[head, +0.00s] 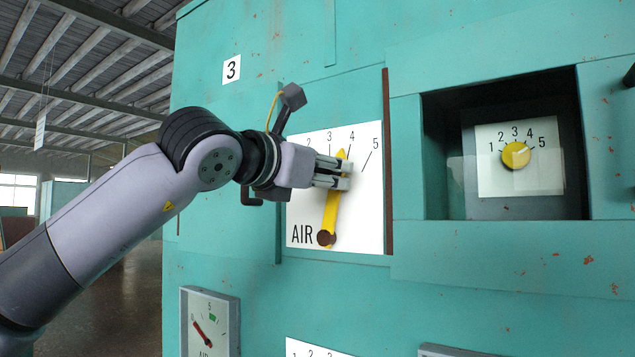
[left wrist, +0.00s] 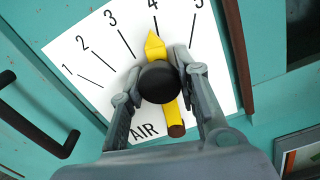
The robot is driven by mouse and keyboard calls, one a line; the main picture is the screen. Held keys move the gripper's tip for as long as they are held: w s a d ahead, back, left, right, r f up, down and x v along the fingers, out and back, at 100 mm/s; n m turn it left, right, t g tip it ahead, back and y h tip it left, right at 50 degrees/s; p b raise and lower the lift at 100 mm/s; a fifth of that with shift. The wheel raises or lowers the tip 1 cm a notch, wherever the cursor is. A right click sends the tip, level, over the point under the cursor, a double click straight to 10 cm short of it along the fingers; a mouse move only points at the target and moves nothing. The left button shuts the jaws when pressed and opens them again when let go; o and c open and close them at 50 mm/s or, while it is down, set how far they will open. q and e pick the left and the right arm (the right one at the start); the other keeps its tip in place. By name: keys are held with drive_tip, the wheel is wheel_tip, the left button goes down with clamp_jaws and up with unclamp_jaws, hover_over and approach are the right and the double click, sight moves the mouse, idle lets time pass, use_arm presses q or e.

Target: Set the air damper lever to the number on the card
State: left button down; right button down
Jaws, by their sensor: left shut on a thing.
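The air damper lever (head: 331,212) is a yellow pointer on a white AIR plate (head: 300,215) marked 1 to 5, with a brown pivot at its bottom. My left gripper (head: 345,174) is shut on the lever's upper part. In the left wrist view the lever (left wrist: 154,47) has a black round knob (left wrist: 158,82) between the fingers. Its tip points close to the 4 mark, slightly toward the 3 side. A white card (head: 231,69) reading 3 is on the teal cabinet, up and left of the plate. My right gripper is not in view.
Right of the plate, a recess holds a yellow knob (head: 516,155) on another 1 to 5 dial. An AIR gauge (head: 209,325) with a red needle sits below left. A dark handle (left wrist: 40,120) is left of the plate, and a brown strip (head: 388,160) runs along its right.

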use_arm(q)
drive_tip(key=shift+s+d+f+m+b, duration=0.2)
drive_tip(key=shift+s+d+m+b, duration=0.1)
drive_tip(key=shift+d+m+b, duration=0.25)
drive_tip(key=shift+s+d+f+m+b, duration=0.25)
drive_tip(key=shift+s+d+m, duration=0.05)
drive_tip(key=shift+m, duration=0.35)
drive_tip(key=shift+s+d+f+m+b, duration=0.2)
drive_tip(key=shift+s+d+m+b, duration=0.1)
drive_tip(key=shift+d+m+b, duration=0.25)
drive_tip(key=shift+a, duration=0.1)
drive_tip(key=c, duration=1.2)
unclamp_jaws()
drive_tip(key=shift+s, duration=0.1)
drive_tip(key=shift+s+a, duration=0.1)
drive_tip(key=shift+a, duration=0.05)
drive_tip(key=v, duration=1.1)
drive_tip(key=shift+s+a, duration=0.15)
drive_tip(key=shift+s, duration=0.1)
